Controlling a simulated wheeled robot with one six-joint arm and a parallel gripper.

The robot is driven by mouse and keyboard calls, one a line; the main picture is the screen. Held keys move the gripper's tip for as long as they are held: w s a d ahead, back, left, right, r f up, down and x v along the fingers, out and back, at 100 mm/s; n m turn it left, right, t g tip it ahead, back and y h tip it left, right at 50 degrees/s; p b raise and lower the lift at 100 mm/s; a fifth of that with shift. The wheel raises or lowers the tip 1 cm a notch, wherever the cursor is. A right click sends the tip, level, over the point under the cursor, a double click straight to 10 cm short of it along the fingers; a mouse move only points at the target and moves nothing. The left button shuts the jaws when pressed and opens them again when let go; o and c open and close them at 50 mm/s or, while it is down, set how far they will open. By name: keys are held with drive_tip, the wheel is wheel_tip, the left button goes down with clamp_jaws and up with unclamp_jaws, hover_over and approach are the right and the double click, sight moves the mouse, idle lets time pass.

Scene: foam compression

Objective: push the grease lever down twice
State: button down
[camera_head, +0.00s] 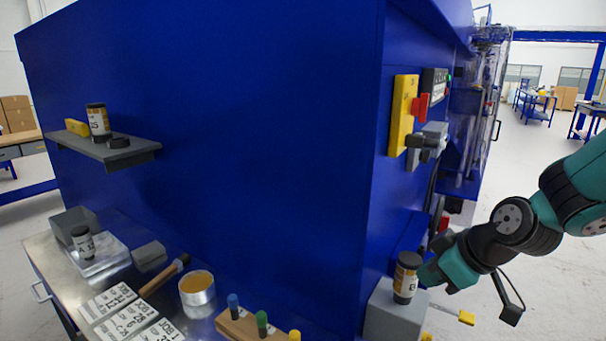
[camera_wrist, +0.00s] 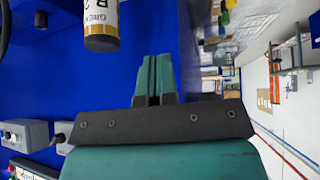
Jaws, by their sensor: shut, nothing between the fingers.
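A grease cartridge (camera_head: 406,277), dark with a tan label, stands upright on a grey block (camera_head: 392,318) at the side of the blue machine. A thin rod with a yellow end (camera_head: 466,317) sticks out to the right of the block, below my gripper; it looks like the grease lever. My gripper (camera_head: 430,272) is just right of the cartridge, its tips partly hidden behind it. The wrist view shows my teal fingers (camera_wrist: 154,78) shut together and empty, with the labelled cartridge (camera_wrist: 100,22) up and left of them. The lever cannot be made out there.
The blue machine wall (camera_head: 250,150) fills the middle. A yellow panel with a red switch (camera_head: 421,107) is above my gripper. A bench (camera_head: 50,262) at lower left holds cards, a tin and markers. A shelf (camera_head: 125,150) holds another can. Floor at right is open.

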drive_tip(key=s+a+r+m+g, duration=0.1)
drive_tip(key=s+a+r, duration=0.3)
drive_tip(key=s, duration=0.6)
drive_tip(key=s+a+r+m+g, duration=0.1)
drive_tip(key=s+a+r+g, duration=0.3)
drive_tip(key=s, duration=0.7)
drive_tip(key=shift+s+r+g+h, duration=0.15)
drive_tip(key=shift+r+g+h, duration=0.15)
drive_tip(key=shift+r, duration=0.05)
